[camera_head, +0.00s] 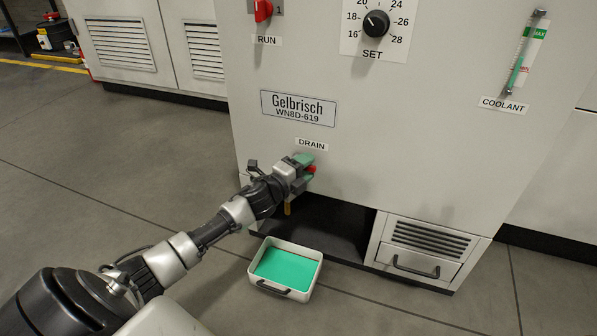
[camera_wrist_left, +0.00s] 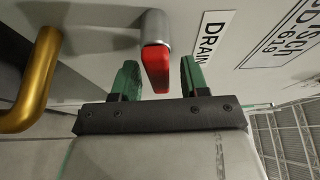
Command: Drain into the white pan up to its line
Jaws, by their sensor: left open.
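The white pan (camera_head: 314,276) sits on the floor below the drain and holds green liquid (camera_head: 287,265). Its line cannot be made out. The red drain handle (camera_head: 311,169) is on the machine front under the DRAIN label (camera_head: 311,144), partly hidden by my left gripper (camera_head: 307,165). In the left wrist view the red handle (camera_wrist_left: 156,68) stands between the two green fingers of my left gripper (camera_wrist_left: 157,80), which is open with gaps on both sides. A brass spout (camera_wrist_left: 32,85) shows at left in the wrist view. My right gripper is not in view.
The coolant sight gauge (camera_head: 525,52) is at the upper right of the machine. A red RUN switch (camera_head: 263,10) and a SET dial (camera_head: 376,23) are above. A vented drawer (camera_head: 416,262) is right of the dark recess (camera_head: 320,225). The floor left of the pan is clear.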

